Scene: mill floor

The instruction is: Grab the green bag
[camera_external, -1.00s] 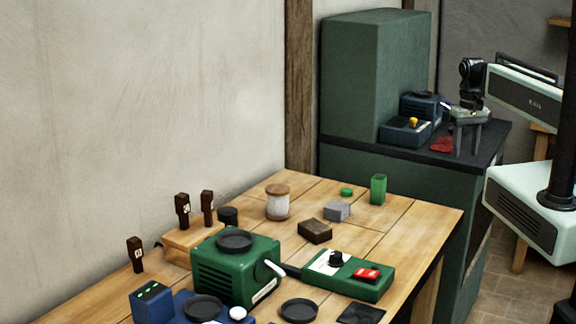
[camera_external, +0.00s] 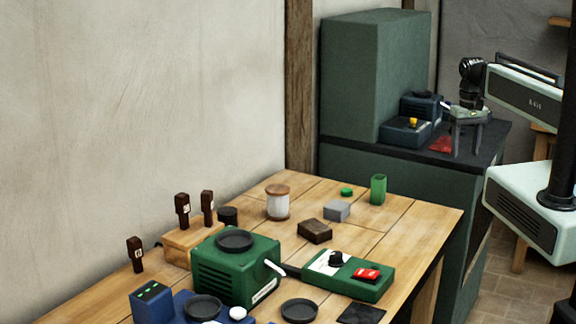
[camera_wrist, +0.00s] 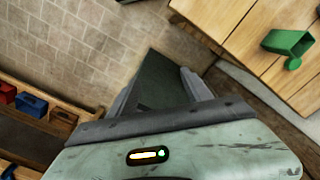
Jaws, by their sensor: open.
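A small upright green item (camera_external: 378,189), looking like the green bag, stands near the far right corner of the wooden table. In the wrist view the green bag (camera_wrist: 289,42) is at the upper right, on the table top. My gripper (camera_external: 467,142) is up by the dark counter behind the table, fingers pointing down, well apart from the bag. In the wrist view my gripper (camera_wrist: 160,84) has its two fingers spread, with only a dark green surface showing between them.
A round green disc (camera_external: 346,192), grey block (camera_external: 337,211), brown block (camera_external: 315,231) and spool (camera_external: 278,202) lie near the bag. A tall green cabinet (camera_external: 352,80), blue devices (camera_external: 405,131) and a red cloth-like piece (camera_external: 441,145) are on the dark counter.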

